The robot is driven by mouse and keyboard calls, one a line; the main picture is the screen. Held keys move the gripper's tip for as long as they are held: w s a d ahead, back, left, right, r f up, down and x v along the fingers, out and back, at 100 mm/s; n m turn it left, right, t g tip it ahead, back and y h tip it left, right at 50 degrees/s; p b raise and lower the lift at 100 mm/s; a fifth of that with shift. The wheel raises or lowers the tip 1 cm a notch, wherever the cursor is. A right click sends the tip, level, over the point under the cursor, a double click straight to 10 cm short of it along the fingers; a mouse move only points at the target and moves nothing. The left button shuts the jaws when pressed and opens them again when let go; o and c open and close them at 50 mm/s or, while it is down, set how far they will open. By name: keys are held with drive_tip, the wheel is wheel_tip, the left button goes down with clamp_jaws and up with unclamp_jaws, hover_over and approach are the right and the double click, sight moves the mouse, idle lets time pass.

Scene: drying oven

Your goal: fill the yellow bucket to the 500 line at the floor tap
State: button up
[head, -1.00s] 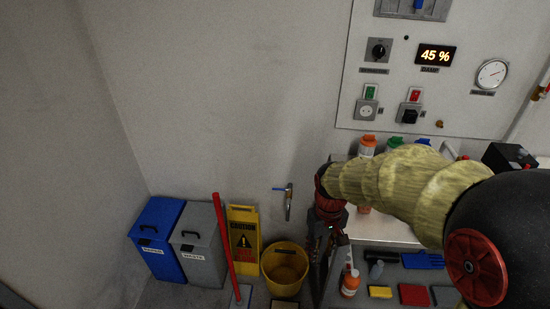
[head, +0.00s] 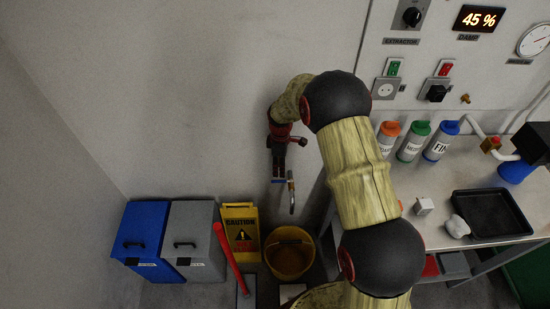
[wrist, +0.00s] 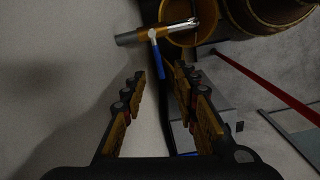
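The yellow bucket (head: 290,270) stands upright on the floor by the wall. The metal floor tap (head: 291,194) sticks out from the wall above it, with a blue lever (head: 279,181) pointing left. The wrist view shows the tap (wrist: 133,38), its blue lever (wrist: 158,62) and the bucket's yellow inside (wrist: 180,38). My gripper (head: 279,172) points down just above the lever. In the wrist view my gripper (wrist: 160,72) is open and empty, with the lever ahead between its fingertips. I cannot make out the 500 line or any water.
A blue bin (head: 146,235), a grey bin (head: 193,240), a yellow caution sign (head: 241,230) and a red-handled mop (head: 228,255) stand left of the bucket. A bench (head: 450,190) with bottles and a black tray (head: 490,213) is at the right. The wall above the bins is clear.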

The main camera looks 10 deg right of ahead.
drive_tip(key=shift+w+n, duration=0.15)
drive_tip(key=shift+n, duration=0.15)
drive_tip(key=shift+r+n, duration=0.1)
drive_tip(key=shift+n, duration=0.4)
wheel_tip(320, 180, down, 8)
drive_tip(key=b, duration=0.3)
drive_tip(key=shift+r, duration=0.1)
drive_tip(key=shift+c, duration=0.6)
clamp_jaws()
